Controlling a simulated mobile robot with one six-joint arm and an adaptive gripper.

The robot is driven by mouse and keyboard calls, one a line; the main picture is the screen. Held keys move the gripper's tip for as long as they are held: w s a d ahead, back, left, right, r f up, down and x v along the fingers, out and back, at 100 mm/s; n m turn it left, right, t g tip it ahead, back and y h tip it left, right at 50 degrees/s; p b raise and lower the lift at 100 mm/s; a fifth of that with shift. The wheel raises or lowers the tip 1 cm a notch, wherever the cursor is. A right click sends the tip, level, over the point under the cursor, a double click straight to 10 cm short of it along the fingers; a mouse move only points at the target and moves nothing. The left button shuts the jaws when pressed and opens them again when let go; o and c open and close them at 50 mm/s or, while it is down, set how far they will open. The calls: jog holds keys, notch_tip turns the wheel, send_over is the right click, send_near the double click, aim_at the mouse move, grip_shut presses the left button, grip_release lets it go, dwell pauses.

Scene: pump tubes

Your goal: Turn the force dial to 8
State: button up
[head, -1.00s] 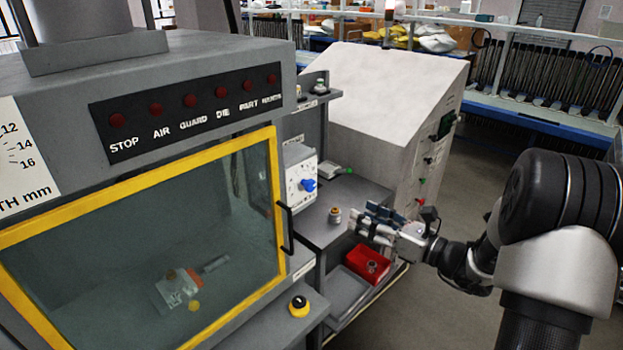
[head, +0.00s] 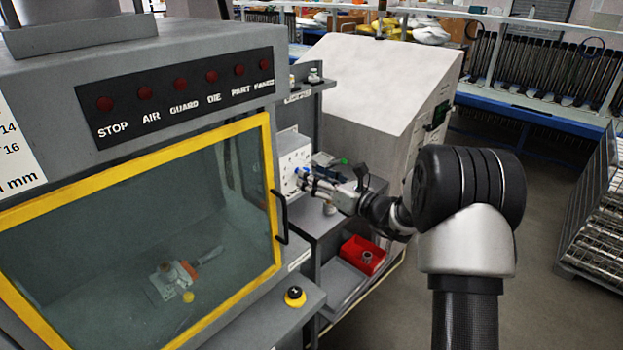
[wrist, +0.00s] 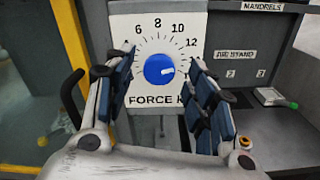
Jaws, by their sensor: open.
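The blue force dial (wrist: 159,69) sits on a white panel (wrist: 148,24) marked FORCE, with 6, 8, 10 and 12 readable on its scale. The white mark on the dial points to the right, below the direction of the 12. My gripper (wrist: 160,82) is open, with one finger left of the dial and one right of it; I cannot tell whether either touches it. In the head view my gripper (head: 306,181) is right at the white dial box (head: 291,153) and hides most of the dial.
A yellow-framed guard door (head: 268,180) with a dark handle (head: 282,215) stands just left of the dial box. A red bin (head: 362,256) lies below my arm. A small brass-topped part (wrist: 245,142) stands on the grey shelf at right.

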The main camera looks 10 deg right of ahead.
jog(key=shift+w+a, duration=0.45)
jog(key=shift+w, duration=0.1)
jog(key=shift+c, duration=0.5)
jog(key=c, duration=1)
